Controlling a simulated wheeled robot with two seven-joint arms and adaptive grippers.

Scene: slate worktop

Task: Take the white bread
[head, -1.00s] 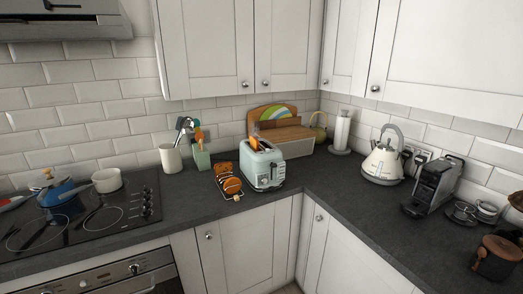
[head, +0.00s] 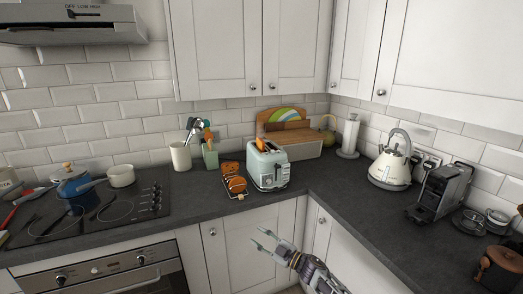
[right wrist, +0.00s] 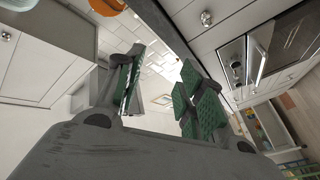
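A rack (head: 237,196) of brown-orange bread slices (head: 233,183) stands on the dark worktop, just left of the pale mint toaster (head: 268,168). Another brown slice (head: 259,145) sticks up from the toaster's slot. I cannot tell which slice is the white bread. My right gripper (head: 263,239) is open and empty, in front of the lower cupboards, below and in front of the rack and toaster, touching neither. Its spread green-padded fingers (right wrist: 163,88) also show in the right wrist view, with nothing between them. My left gripper is not in view.
A utensil pot (head: 209,157) and a cream jar (head: 181,156) stand behind the rack. A wooden-lidded bread box (head: 306,148) is behind the toaster. The hob with a blue pot (head: 76,186) lies left; a kettle (head: 390,167) stands right. Worktop before the toaster is clear.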

